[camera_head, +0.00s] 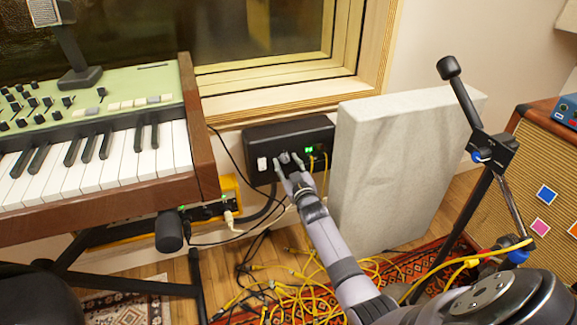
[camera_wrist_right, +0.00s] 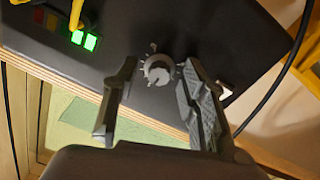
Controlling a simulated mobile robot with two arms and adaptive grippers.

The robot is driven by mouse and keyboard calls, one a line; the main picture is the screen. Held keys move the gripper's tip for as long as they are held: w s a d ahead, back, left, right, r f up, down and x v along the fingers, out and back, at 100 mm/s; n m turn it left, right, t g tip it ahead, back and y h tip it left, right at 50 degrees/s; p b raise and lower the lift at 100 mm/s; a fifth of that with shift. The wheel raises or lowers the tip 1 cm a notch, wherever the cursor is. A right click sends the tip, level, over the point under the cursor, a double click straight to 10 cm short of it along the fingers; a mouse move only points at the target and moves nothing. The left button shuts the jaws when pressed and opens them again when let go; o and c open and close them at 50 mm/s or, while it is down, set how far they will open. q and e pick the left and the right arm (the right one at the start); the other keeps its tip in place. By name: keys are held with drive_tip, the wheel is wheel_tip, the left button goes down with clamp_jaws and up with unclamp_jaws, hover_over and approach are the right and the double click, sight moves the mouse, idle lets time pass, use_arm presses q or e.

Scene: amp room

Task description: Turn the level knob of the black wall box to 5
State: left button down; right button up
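The black wall box (camera_head: 262,140) is mounted on the wall under the window, right of the keyboard. It has a white switch at its left and a green lit display at its right. The level knob (camera_wrist_right: 158,71) is a grey round knob with tick marks around it, seen in the right wrist view. My right gripper (camera_head: 291,163) is at the front of the box. In the wrist view its two fingers (camera_wrist_right: 154,80) stand apart on either side of the knob, with gaps showing. The knob's set number cannot be read. My left gripper is not in view.
A keyboard (camera_head: 95,160) on a stand is at the left. A pale grey panel (camera_head: 395,165) leans on the wall right of the box. Yellow cables (camera_head: 300,295) lie on the floor, and cables plug into the box's right side. A microphone stand (camera_head: 466,105) and amplifier (camera_head: 545,180) stand at right.

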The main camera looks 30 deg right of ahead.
drive_tip(key=v, duration=1.2)
idle(0.3)
